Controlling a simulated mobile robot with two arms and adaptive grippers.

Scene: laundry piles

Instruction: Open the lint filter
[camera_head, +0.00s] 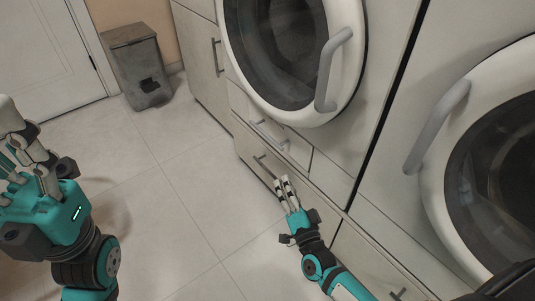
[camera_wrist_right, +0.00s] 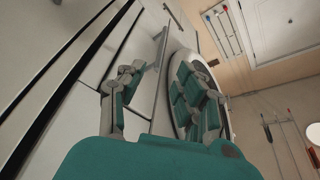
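The lint filter is not labelled; the small white panel (camera_head: 296,150) low on the left washer-like machine, with a grey bar handle (camera_head: 268,132), looks like it. The panel looks shut. My right gripper (camera_head: 282,184) is in front of and below this panel, near the lower drawer's handle, and touches neither as far as I can tell.
The left machine's round door (camera_head: 348,85) is shut. A second machine's door (camera_head: 433,190) is at the right. A lower drawer (camera_head: 250,153) juts out below the panel. A grey bin (camera_head: 140,70) stands at the back left. The tiled floor (camera_head: 180,200) between is clear.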

